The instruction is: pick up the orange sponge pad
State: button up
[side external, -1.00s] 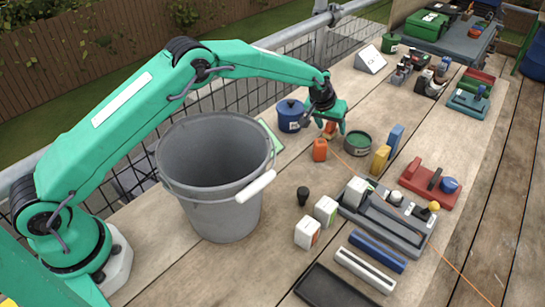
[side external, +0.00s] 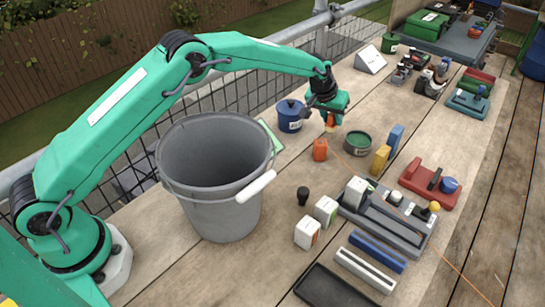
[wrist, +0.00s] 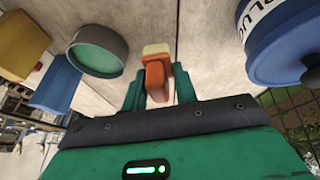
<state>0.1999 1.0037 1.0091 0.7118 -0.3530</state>
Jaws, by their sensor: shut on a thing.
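My green gripper (side external: 331,112) is shut on the orange sponge pad (side external: 331,120) and holds it above the boards, between the blue pot and the green-lidded tin. In the wrist view the gripper (wrist: 160,92) has one green finger on each side of the sponge pad (wrist: 155,80), which shows orange with a pale cream end pointing away from the gripper. In the side view the fingers and arm hide most of the pad.
A blue labelled pot (side external: 290,116) stands left of my gripper and a round tin (side external: 357,143) stands to its right. An orange container (side external: 320,149) stands just in front. A large grey bucket (side external: 215,175) is nearer my base. Yellow (side external: 381,159) and blue (side external: 395,139) blocks stand to the right.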

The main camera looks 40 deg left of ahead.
jog(key=s+d+r, duration=0.8)
jog(key=shift+d+r+h, duration=0.15)
jog(key=shift+d+h, duration=0.15)
jog(key=shift+a, duration=0.1)
dwell(0.5)
